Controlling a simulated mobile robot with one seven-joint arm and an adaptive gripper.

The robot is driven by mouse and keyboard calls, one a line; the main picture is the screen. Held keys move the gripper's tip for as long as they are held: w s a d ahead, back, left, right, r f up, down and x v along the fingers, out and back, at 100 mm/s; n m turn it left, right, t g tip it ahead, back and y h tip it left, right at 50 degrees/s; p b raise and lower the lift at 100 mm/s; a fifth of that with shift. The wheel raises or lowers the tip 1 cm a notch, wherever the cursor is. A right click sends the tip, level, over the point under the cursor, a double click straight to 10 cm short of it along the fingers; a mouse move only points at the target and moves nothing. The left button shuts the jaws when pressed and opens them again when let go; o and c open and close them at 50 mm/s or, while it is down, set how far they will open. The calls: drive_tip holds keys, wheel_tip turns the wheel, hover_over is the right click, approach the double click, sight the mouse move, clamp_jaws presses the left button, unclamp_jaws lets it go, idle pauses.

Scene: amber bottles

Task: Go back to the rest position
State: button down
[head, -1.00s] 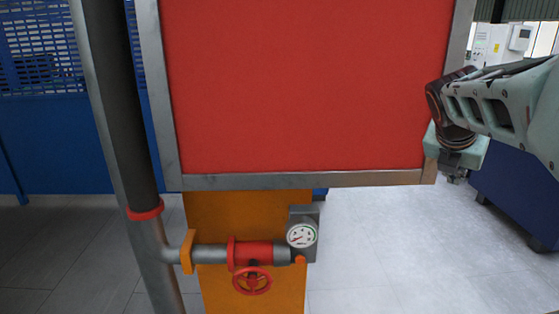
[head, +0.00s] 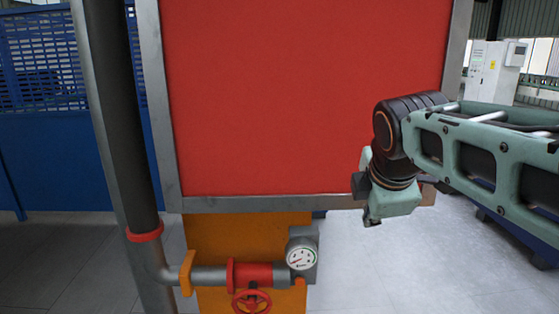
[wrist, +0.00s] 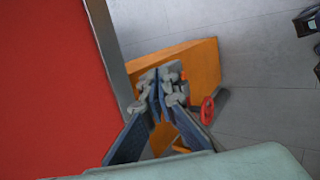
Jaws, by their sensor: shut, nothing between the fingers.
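My gripper (wrist: 164,88) shows in the wrist view with its fingers drawn together and nothing held between them. In that view it is in front of the orange pillar (wrist: 200,62), beside the grey edge of the red panel. In the head view my arm reaches in from the right, with its wrist hanging in front of the panel's lower right corner. The fingers cannot be made out there. No bottles are in view.
A large red panel (head: 310,95) in a grey frame stands ahead. Below are an orange pillar (head: 225,240), a gauge (head: 301,257) and a red valve wheel (head: 251,302). A thick pipe (head: 120,120) rises on the left. Pale floor (head: 350,270) is open at the lower right.

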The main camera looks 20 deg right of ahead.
drive_tip(key=s+a+f+m+y, duration=0.1)
drive_tip(key=a+m, duration=0.3)
drive_tip(key=a, duration=0.4)
drive_tip(key=s+a+f+m+y+p, duration=0.1)
drive_tip(key=s+a+f+m, duration=0.1)
drive_tip(key=a+m, duration=0.3)
drive_tip(key=s+a+f+m+y, duration=0.1)
drive_tip(key=a+f+m, duration=0.3)
drive_tip(key=a, duration=0.7)
drive_tip(key=shift+s+a+m+y+p, duration=0.15)
drive_tip(key=shift+s+m+y+p, duration=0.2)
drive_tip(key=shift+y, duration=0.25)
